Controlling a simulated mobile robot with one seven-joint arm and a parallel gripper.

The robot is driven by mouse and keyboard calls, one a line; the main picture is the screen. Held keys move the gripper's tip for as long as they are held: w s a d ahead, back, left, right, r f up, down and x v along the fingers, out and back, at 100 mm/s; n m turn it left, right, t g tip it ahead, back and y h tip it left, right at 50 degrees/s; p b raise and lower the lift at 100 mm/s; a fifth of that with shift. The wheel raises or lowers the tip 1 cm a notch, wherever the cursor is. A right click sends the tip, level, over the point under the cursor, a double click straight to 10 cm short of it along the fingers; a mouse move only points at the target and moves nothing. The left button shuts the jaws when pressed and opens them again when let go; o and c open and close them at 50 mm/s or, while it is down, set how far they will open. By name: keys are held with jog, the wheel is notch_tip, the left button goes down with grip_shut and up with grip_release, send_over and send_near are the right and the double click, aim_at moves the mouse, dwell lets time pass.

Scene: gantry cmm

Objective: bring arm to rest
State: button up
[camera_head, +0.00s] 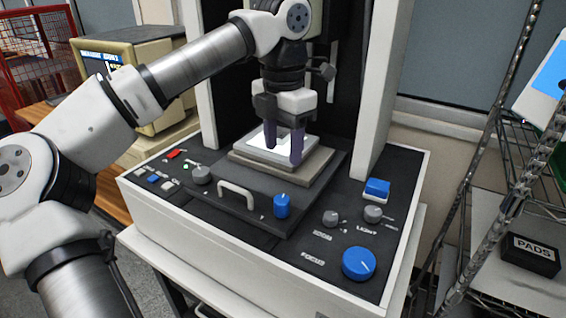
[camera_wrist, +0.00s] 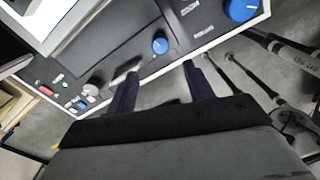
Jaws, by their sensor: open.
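My gripper (camera_head: 283,148) points down over the machine's stage (camera_head: 312,163) in the head view, its two dark purple fingers apart with nothing between them. Behind and between the fingers is a bright white lit plate (camera_head: 268,140). I cannot tell from this view how high the fingertips are above the stage. In the wrist view my gripper (camera_wrist: 158,82) shows its two fingers spread and empty, with the machine's front edge and the floor beyond them. My white and grey arm reaches in from the left, bent at the elbow.
The machine's panel has a handle (camera_head: 238,194), a blue knob (camera_head: 281,205), a large blue focus knob (camera_head: 358,263) and a blue switch (camera_head: 377,188). White uprights flank the stage. An old monitor (camera_head: 140,75) stands left. A wire rack with a black PADS box (camera_head: 530,254) stands right.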

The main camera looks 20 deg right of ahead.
jog(key=shift+r, duration=0.25)
